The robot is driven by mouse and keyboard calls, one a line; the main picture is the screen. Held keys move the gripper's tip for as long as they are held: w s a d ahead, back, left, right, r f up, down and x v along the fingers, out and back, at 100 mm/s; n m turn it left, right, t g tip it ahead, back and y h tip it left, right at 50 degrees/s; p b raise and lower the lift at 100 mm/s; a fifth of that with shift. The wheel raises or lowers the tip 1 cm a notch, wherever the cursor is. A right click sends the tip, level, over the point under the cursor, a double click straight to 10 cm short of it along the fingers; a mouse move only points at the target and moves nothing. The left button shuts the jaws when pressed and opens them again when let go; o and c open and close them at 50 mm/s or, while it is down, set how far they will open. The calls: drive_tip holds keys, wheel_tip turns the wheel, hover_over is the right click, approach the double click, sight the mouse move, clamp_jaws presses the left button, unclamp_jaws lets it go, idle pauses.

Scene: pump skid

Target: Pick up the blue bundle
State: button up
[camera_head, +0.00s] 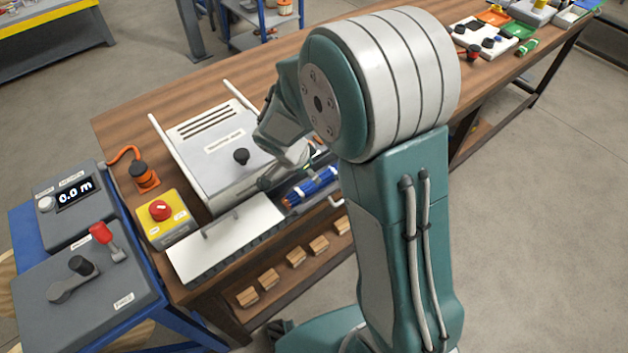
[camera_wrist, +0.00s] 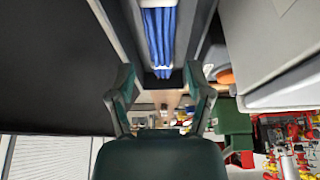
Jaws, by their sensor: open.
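The blue bundle (camera_head: 314,186) lies in a narrow open bay along the table's front side, beside the grey cabinet. It is a set of blue strands with pale bands, and my arm hides its right part. In the wrist view the bundle (camera_wrist: 158,36) runs down from the top edge, and its lower end shows between the fingertips. My gripper (camera_wrist: 162,80) is open, with one dark green finger on each side and nothing held. In the head view my gripper (camera_head: 287,168) is close to the bundle, partly hidden by my arm. I cannot tell whether they touch.
The grey cabinet (camera_head: 222,148) with a black knob stands behind the bay. A white flap with a handle (camera_head: 226,240) lies left of the bundle. A yellow box with a red button (camera_head: 162,214) is further left. Wooden blocks (camera_head: 296,257) sit below.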

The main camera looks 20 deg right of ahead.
drive_tip(key=x, duration=0.6)
drive_tip(key=shift+w+d+f, duration=0.1)
drive_tip(key=shift+d+f, duration=0.05)
drive_tip(key=shift+f, duration=0.1)
drive_tip(key=c, duration=0.8)
